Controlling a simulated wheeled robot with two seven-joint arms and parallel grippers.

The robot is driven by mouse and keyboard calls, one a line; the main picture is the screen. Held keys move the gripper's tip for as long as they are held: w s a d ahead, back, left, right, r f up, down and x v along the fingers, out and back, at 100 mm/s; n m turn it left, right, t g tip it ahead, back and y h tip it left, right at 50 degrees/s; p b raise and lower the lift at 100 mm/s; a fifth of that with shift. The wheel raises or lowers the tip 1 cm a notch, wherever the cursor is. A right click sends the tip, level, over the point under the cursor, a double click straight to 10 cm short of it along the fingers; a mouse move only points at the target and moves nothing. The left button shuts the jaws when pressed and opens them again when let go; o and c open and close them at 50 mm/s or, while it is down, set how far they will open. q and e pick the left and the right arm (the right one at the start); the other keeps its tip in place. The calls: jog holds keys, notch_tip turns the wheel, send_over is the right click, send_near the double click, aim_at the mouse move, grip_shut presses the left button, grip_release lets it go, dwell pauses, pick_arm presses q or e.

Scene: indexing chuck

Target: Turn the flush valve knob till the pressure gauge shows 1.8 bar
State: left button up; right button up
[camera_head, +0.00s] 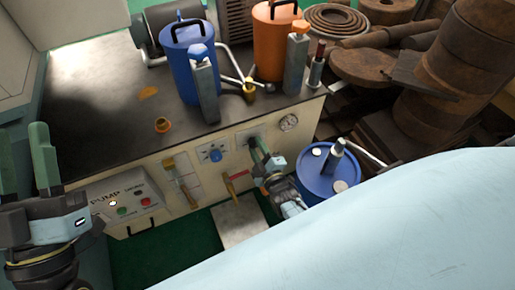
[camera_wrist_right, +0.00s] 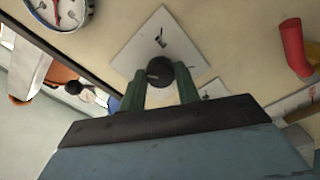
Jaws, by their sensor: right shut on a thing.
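The black round knob (camera_wrist_right: 160,73) sits on a white square plate (camera_wrist_right: 185,47) on the cream panel, seen in the right wrist view. My right gripper (camera_wrist_right: 162,84) is shut on this knob, with one green finger on each side. In the head view my right gripper (camera_head: 257,150) reaches the panel and hides the knob. The pressure gauge (camera_head: 289,122) is a round white dial right of it. The gauge (camera_wrist_right: 58,10) is cut off at the top of the wrist view; a red needle shows, but I cannot read its value. My left gripper (camera_head: 20,147) is open and empty.
The panel also bears a blue knob (camera_head: 215,155), a red-handled lever (camera_head: 229,187) and a pump button box (camera_head: 125,203). A blue drum (camera_head: 322,172) stands close right of my right gripper. Blue (camera_head: 192,65) and orange (camera_head: 272,40) canisters stand on the bench top.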

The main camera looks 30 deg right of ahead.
dwell(0.3)
jog(key=o, duration=0.8)
pick_arm(q)
jog(key=shift+f, duration=0.15)
pick_arm(e)
jog(key=shift+o, duration=0.9)
pick_arm(q)
notch_tip(320, 180, down, 12)
jog(key=w+a+g+y+p, duration=0.1)
jog(key=g+y+p, duration=0.2)
jog(key=g, duration=0.6)
jog(key=shift+w+a+p, duration=0.25)
jog(key=shift+w+p, duration=0.15)
jog(key=shift+p, duration=0.1)
pick_arm(e)
jog(key=s, duration=1.3)
jog(key=shift+s+a, duration=0.2)
jog(key=shift+a, duration=0.2)
